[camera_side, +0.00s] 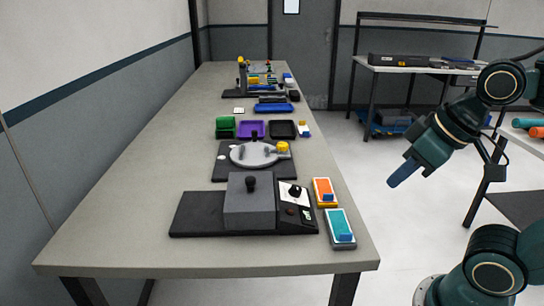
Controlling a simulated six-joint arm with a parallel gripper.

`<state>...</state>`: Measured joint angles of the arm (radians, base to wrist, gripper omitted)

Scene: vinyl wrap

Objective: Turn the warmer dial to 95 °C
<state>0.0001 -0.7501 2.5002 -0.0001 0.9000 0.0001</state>
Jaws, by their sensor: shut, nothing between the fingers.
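The warmer (200,212) stands near the front end of the long table, a dark flat base with a grey box (250,205) and a black knob on top. Its control panel is at the right side, with a black dial (295,191) on a white scale plate. The scale marks and the dial's pointer are too small to read. Below the dial are a small brown-red spot and a small green display (306,217). My gripper (393,184) is shut and empty, in the air right of the table, clear of the dial, its blue fingers pointing down and left.
An orange-topped block (323,187) and a teal-topped block (341,230) lie just right of the warmer, by the table's edge. Behind it is a round plate device (255,154) with a yellow knob. Green, purple and black trays lie farther back. The table's left side is bare.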

